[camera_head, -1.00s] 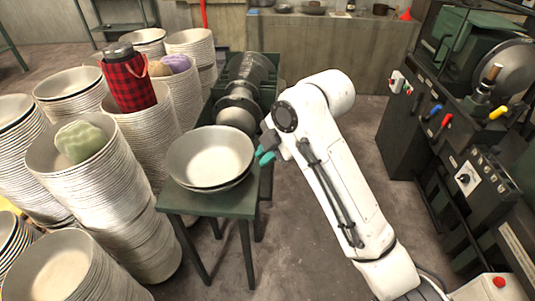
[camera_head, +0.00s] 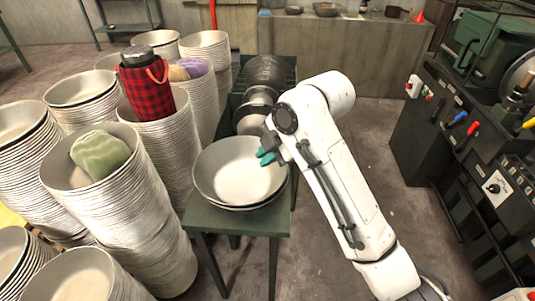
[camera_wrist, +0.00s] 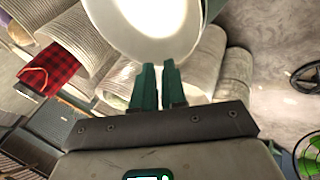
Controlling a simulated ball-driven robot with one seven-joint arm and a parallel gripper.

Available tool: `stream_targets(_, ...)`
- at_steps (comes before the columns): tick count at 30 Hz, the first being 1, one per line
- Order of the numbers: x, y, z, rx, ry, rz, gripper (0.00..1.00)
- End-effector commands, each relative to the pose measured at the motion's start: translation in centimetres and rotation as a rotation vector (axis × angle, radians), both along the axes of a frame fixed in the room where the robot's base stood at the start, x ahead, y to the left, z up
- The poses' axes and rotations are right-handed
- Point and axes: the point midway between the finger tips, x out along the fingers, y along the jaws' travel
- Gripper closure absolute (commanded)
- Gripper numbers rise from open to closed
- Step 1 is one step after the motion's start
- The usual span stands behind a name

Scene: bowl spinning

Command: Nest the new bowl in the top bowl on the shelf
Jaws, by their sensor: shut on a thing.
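A pale metal bowl (camera_head: 238,168) sits on the green stand (camera_head: 222,220), with the rim of a lower bowl (camera_head: 262,204) just under it. My gripper (camera_head: 266,157) is at the bowl's upper right rim, with its teal fingers shut on that rim. In the wrist view the fingers (camera_wrist: 158,75) meet the edge of the bowl (camera_wrist: 118,32), whose inside is brightly lit. How closely the two bowls fit is hidden by the upper one.
Tall stacks of bowls (camera_head: 145,215) crowd the left side. A red plaid bag (camera_head: 147,95) and a green woven item (camera_head: 100,155) rest on stacks. Machinery (camera_head: 455,130) stands at right; floor between is clear.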

Motion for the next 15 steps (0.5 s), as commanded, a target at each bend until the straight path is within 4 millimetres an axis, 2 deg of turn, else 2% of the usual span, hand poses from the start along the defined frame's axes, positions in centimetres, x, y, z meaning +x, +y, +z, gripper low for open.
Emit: stream_targets(15,0.1,0.0,-4.1,0.002,-0.004,0.0,1.0)
